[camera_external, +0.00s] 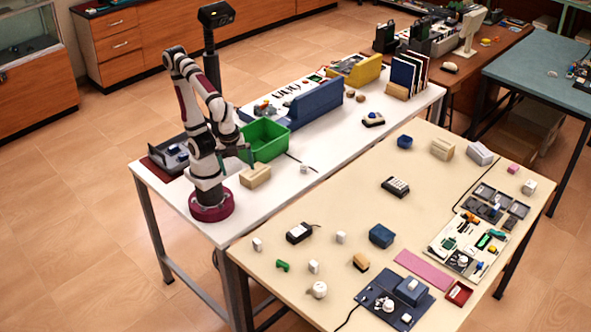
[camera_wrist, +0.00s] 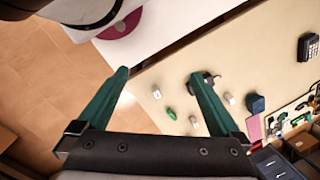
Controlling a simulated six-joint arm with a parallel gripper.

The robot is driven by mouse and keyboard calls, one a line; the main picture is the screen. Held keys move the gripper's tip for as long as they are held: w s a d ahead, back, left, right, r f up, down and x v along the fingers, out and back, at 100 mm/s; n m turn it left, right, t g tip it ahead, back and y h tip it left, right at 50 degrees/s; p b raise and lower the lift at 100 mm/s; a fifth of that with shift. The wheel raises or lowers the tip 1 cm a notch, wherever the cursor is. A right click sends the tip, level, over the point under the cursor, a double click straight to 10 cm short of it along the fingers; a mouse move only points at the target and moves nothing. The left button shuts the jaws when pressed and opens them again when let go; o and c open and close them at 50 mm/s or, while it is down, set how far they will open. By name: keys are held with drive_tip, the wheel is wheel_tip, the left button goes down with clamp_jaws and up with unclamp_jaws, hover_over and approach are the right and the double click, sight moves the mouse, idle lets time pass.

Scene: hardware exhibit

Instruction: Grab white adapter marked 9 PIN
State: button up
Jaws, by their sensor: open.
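Several small white blocks stand on the beige table; no 9 PIN marking is readable, so I cannot tell which is the adapter. In the external view one white block (camera_external: 257,244) is near the left edge, a second white block (camera_external: 314,267) is right of a green piece (camera_external: 282,266), and a third white block (camera_external: 340,237) is farther back. The wrist view shows the first (camera_wrist: 156,94), second (camera_wrist: 194,121) and third (camera_wrist: 229,98) beyond my fingers. My gripper (camera_wrist: 159,73) is open and empty, above and apart from them.
A black device (camera_external: 300,233) lies among the blocks, partly behind a finger in the wrist view. A dark blue box (camera_external: 382,236) and a white round item (camera_external: 318,290) are nearby. A green bin (camera_external: 265,138) and a small white piece (camera_external: 304,168) are on the white table.

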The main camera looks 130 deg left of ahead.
drive_tip(key=shift+s+a+f+n, duration=0.25)
drive_tip(key=shift+s+f+n, duration=0.15)
drive_tip(key=shift+s, duration=0.1)
drive_tip(key=shift+s+a+f+n, duration=0.2)
drive_tip(key=shift+s+f+n, duration=0.1)
drive_tip(key=shift+s+f, duration=0.15)
drive_tip(key=c, duration=0.4)
drive_tip(key=shift+c, duration=0.2)
drive_tip(key=shift+r, duration=0.1)
drive_tip(key=w+n+g+h, duration=0.2)
drive_tip(key=w+n, duration=0.1)
drive_tip(key=n, duration=0.1)
drive_tip(key=n+g+h, duration=0.1)
drive_tip(key=n+h, duration=1)
drive_tip(key=n, duration=0.3)
approach(255, 245)
drive_tip(key=s+a+r, duration=0.2)
drive_tip(key=s+r, duration=0.1)
drive_tip(key=r, duration=0.3)
drive_tip(key=f+n+h, duration=0.1)
drive_tip(key=f, duration=0.1)
drive_tip(key=w+a+f+n+t, duration=0.1)
drive_tip(key=f, duration=0.1)
drive_tip(key=a+f+n+t+h, duration=0.1)
drive_tip(key=f+n, duration=0.1)
drive_tip(key=shift+w+a+h, duration=0.15)
drive_tip(key=shift+w+h, duration=0.15)
drive_tip(key=x, duration=1.5)
drive_tip(key=shift+f, duration=0.3)
